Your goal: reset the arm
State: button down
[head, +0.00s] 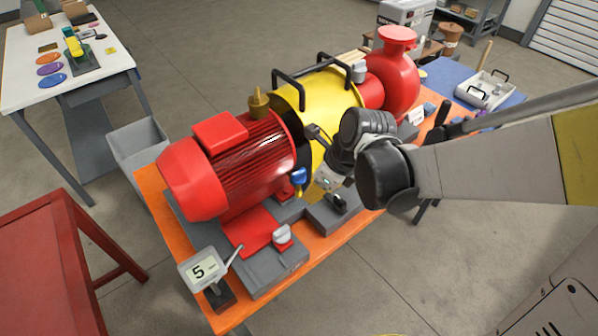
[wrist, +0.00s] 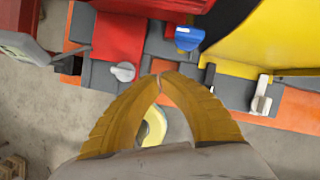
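My arm comes in from the right in the head view, and its dark wrist joint (head: 385,175) hangs in front of the pump skid. In the wrist view my gripper (wrist: 160,77) has its two yellow fingers closed, tip to tip. I see nothing held at the tips. The fingers are over the front edge of the skid, apart from the blue knob (wrist: 188,38) and the grey knob (wrist: 123,71). In the head view I cannot make out the fingertips clearly.
The red motor (head: 230,160), yellow guard (head: 330,105) and red pump (head: 395,80) stand close to my wrist. A red table (head: 40,260) is at left. Floor (head: 340,290) in front is clear.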

jog(key=a+p+v, duration=0.1)
jog(key=p+v, duration=0.2)
jog(key=v, duration=0.5)
jog(key=s+d+n+t+h+b, duration=0.1)
jog(key=s+d+n+t+b, duration=0.1)
jog(key=n, duration=1)
jog(key=s+d+f+n+t+h+b, duration=0.1)
jog(key=s+d+n+b, duration=0.4)
jog(key=n, duration=0.7)
jog(key=shift+d+f+n+t+h+b, duration=0.35)
jog(key=shift+d+t+h+b, duration=0.6)
jog(key=shift+d, duration=1.3)
jog(key=shift+r, duration=0.1)
